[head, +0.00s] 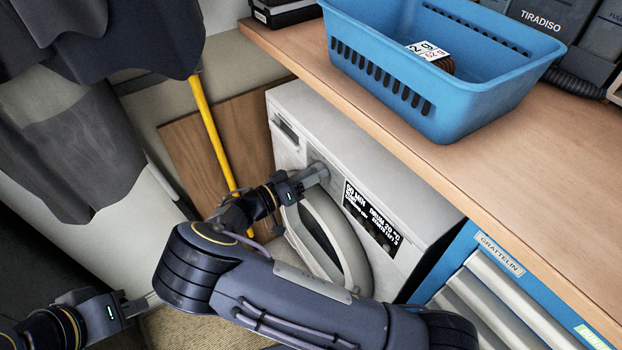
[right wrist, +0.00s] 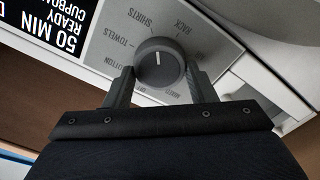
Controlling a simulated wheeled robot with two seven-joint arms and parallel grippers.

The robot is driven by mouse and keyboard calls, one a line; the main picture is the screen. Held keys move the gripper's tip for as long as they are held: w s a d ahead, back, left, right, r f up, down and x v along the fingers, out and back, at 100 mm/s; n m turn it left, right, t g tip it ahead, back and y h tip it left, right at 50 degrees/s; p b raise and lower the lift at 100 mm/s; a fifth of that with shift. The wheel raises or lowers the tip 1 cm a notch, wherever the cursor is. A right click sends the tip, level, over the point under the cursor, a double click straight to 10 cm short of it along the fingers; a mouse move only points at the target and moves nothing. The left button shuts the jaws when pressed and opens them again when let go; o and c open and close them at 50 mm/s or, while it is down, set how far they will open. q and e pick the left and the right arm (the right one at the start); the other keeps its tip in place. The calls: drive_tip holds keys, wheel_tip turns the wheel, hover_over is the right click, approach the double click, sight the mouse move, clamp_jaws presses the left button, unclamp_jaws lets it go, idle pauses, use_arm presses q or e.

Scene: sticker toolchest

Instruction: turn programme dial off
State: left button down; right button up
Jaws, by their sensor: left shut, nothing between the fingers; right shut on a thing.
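The programme dial (right wrist: 160,66) is a round dark grey knob on the light grey panel of a white machine (head: 400,185) with a round door. In the right wrist view its white pointer mark points to the picture's top, roughly between the labels SHIRTS and RACK. TOWELS and COTTON are also printed around it; the label at the bottom is partly hidden. My right gripper (head: 322,172) is shut on the dial, one finger on each side; it also shows in the right wrist view (right wrist: 161,72). It hides the dial in the head view. My left gripper (head: 145,303) is shut and empty, low at left.
A lit black display (head: 372,220) sits beside the dial. The round door (head: 335,235) is below it. A wooden worktop (head: 480,150) with a blue basket (head: 450,105) overhangs the machine. A blue drawer chest (head: 500,285) stands right, a yellow pole (head: 212,130) left.

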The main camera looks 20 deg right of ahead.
drive_tip(key=n, duration=0.2)
drive_tip(key=shift+f+n+b, duration=0.1)
drive_tip(key=shift+n+b, duration=0.2)
drive_tip(key=shift+n, duration=0.1)
drive_tip(key=n, duration=0.3)
drive_tip(key=shift+w+a+n, duration=0.1)
drive_tip(key=shift+n, duration=0.2)
drive_tip(key=n, duration=0.2)
drive_tip(key=shift+f+n, duration=0.1)
drive_tip(key=shift+n, duration=0.3)
drive_tip(key=n, duration=0.3)
drive_tip(key=shift+n+p, duration=0.3)
drive_tip(key=n, duration=0.3)
drive_tip(key=shift+f+n+p, duration=0.15)
drive_tip(key=shift+n+p, duration=0.15)
drive_tip(key=shift+p, duration=0.1)
drive_tip(key=n+p, duration=0.1)
drive_tip(key=n, duration=0.3)
drive_tip(key=shift+n, duration=0.3)
drive_tip(key=n, duration=0.2)
drive_tip(key=n+p, duration=0.1)
drive_tip(key=n, duration=0.1)
drive_tip(key=shift+s+f, duration=0.15)
drive_tip(key=shift+s, duration=0.05)
drive_tip(key=shift+n+p, duration=0.55)
drive_tip(key=shift+n, duration=1.05)
